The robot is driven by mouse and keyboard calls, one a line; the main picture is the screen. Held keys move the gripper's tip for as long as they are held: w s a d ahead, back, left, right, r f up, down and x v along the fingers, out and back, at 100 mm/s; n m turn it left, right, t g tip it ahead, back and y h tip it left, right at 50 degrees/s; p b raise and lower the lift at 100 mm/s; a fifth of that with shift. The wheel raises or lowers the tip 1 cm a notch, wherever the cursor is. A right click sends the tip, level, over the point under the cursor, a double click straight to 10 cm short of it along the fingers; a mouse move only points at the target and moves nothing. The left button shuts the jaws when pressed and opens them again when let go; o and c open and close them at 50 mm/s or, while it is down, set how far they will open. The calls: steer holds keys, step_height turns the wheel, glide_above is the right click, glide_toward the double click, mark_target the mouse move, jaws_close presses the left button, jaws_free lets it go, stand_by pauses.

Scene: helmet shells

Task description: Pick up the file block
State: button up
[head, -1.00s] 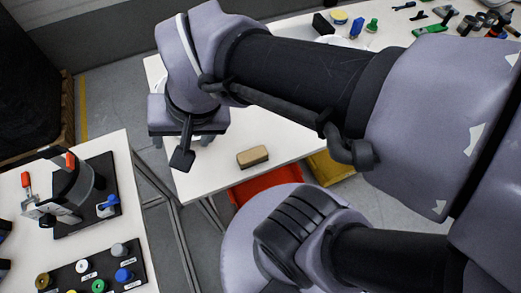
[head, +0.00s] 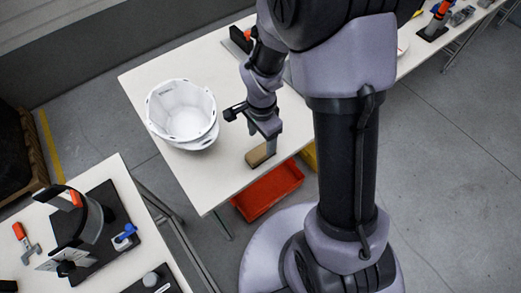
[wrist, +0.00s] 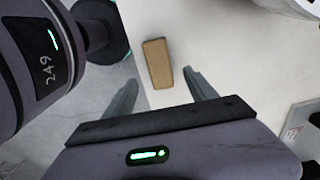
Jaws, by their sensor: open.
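The file block is a small tan-brown block (head: 257,156) lying on the white table near its front edge. In the wrist view the block (wrist: 157,63) lies ahead of the fingertips, roughly midway between them and apart from both. My gripper (wrist: 163,90) is open and empty, with its two grey fingers spread. In the head view my gripper (head: 268,148) is above the block's right end and hides part of it.
A white helmet shell (head: 182,112) stands on the white table (head: 150,83), left of the block. A red bin (head: 268,191) is below the front edge. Another table at left holds a black fixture (head: 105,215) and a red-handled clamp (head: 27,243).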

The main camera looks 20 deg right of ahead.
mark_target(261, 151)
step_height(261, 151, down, 8)
steer(key=b, duration=0.3)
steer(key=shift+s+a+r, duration=0.1)
steer(key=shift+a+r, duration=0.05)
steer(key=shift+r, duration=0.15)
jaws_close()
steer(key=shift+r, duration=0.15)
